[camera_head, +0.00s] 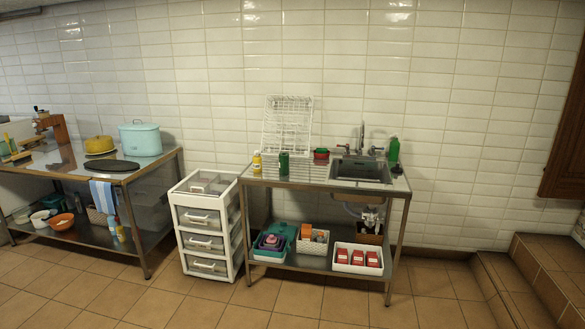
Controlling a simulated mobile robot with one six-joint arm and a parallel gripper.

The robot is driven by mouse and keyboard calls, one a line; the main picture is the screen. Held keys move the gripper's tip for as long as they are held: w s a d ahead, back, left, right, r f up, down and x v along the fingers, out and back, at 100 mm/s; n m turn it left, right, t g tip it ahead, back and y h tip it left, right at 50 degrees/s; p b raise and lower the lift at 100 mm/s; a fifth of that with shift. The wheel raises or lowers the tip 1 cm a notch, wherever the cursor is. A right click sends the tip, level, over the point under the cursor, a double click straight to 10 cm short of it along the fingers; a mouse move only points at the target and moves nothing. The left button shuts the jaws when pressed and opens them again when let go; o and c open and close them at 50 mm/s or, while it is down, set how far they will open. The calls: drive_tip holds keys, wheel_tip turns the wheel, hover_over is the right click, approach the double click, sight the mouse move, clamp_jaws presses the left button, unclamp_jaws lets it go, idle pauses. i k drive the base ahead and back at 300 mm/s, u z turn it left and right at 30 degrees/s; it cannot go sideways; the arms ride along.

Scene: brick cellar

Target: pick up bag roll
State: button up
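I cannot make out a bag roll for certain. A dark green upright cylinder (284,164) stands at the front left of the steel sink table (290,184); it is too small to tell whether it is a roll or a can. A yellow container with a light top (257,163) stands just left of it. My gripper is not in view.
A white drawer cart (205,265) stands left of the sink table. Bins with red packets (358,260) and other items sit on the table's lower shelf. A second steel table (70,170) is at left, tiled steps (500,285) at right. The front floor is clear.

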sight(283, 157)
drive_tip(key=z, duration=1.3)
drive_tip(key=k, duration=0.1)
drive_tip(key=u, duration=2.9)
drive_tip(key=i, duration=3.1)
